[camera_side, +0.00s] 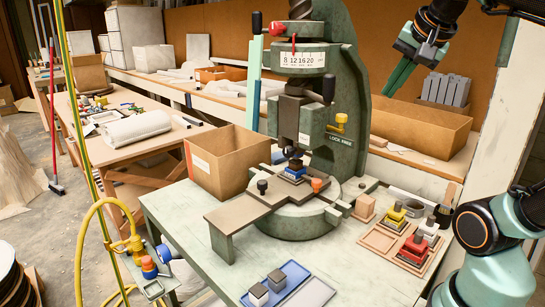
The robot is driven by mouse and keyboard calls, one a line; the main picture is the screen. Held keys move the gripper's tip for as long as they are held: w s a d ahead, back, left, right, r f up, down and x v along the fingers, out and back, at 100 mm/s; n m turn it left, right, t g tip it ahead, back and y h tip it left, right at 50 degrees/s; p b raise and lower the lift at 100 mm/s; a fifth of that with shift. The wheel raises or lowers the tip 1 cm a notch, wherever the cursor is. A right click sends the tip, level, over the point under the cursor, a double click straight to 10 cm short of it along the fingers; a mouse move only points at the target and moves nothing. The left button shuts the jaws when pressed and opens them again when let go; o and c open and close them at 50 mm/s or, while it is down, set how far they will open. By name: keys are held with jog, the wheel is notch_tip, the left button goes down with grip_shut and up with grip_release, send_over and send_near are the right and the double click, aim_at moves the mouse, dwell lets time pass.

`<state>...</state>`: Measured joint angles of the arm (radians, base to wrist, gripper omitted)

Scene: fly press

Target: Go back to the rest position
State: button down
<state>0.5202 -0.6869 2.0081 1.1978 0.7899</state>
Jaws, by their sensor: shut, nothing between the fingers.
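My gripper (389,93) is at the top right, up in the air to the right of the fly press. Its green fingers point down and to the left, and they are shut with nothing between them. The green fly press (352,90) stands on the bench, with a numbered scale band (303,58) and a yellow-knobbed lock lever (341,119). Under the ram, a small blue and white piece with a dark top (293,170) sits on the press bed. My gripper is well apart from the press and touches nothing.
A cardboard box (228,165) stands left of the press. A wooden tray (404,240) with yellow, white and red tools is at the right. A blue tray (276,284) with two small blocks lies in front.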

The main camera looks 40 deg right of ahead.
jog(key=w+a+f+n+y, duration=0.1)
jog(key=a+f+n+y, duration=0.2)
jog(key=a+f+n, duration=1.2)
jog(key=shift+w+a+f+g+y, duration=0.15)
jog(key=shift+w+g+y, duration=0.15)
jog(key=shift+w, duration=0.1)
